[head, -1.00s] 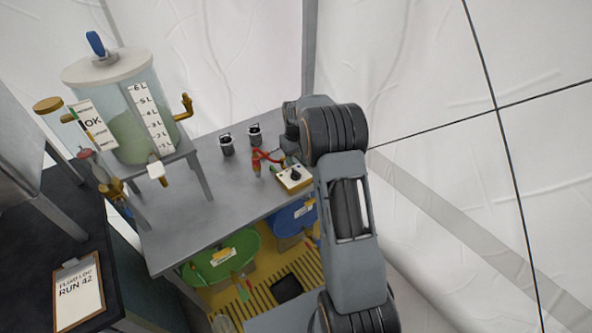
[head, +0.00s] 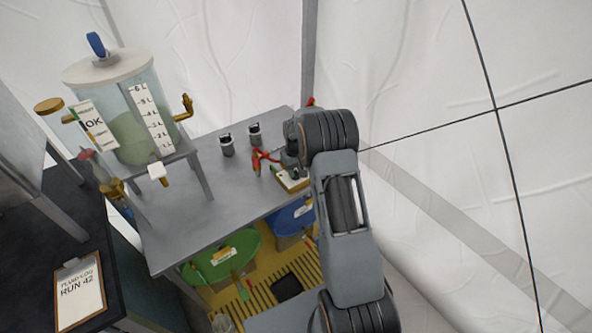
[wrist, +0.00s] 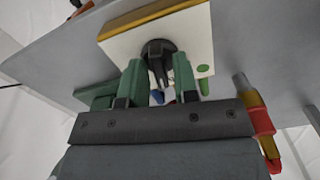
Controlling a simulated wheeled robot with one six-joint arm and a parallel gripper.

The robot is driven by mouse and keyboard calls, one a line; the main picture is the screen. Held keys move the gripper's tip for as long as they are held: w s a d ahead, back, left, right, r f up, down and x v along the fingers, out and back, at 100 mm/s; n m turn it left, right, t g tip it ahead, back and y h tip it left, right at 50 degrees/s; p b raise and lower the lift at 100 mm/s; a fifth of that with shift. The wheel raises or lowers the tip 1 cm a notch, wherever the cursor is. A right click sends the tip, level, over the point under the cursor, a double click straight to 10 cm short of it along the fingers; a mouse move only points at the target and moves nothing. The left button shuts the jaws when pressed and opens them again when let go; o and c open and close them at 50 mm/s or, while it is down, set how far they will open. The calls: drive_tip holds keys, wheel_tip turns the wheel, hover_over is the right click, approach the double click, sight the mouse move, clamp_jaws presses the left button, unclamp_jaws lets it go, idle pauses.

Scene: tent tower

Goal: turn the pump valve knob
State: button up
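The pump valve knob (wrist: 157,57) is black, on a white-faced box (wrist: 191,38) with a yellow edge. In the wrist view my gripper (wrist: 159,72) has its two green fingers apart, with the knob's near part at the fingertips between them. I cannot tell whether either finger touches the knob. In the head view the box (head: 291,184) sits at the right front of the grey table (head: 205,220). My wrist covers the knob there.
A red-handled tool (head: 259,160) lies left of the box, and two small metal canisters (head: 227,147) (head: 254,134) stand behind it. A clear tank (head: 125,115) stands on the left. Green (head: 225,252) and blue (head: 290,217) containers are below the table.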

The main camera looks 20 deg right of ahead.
clamp_jaws()
drive_tip(key=m+b, duration=0.2)
drive_tip(key=m, duration=0.4)
drive_tip(key=m+b, duration=0.1)
drive_tip(key=m, duration=0.4)
drive_tip(key=shift+m, duration=0.3)
idle(0.6)
drive_tip(key=shift+o, duration=1.2)
unclamp_jaws()
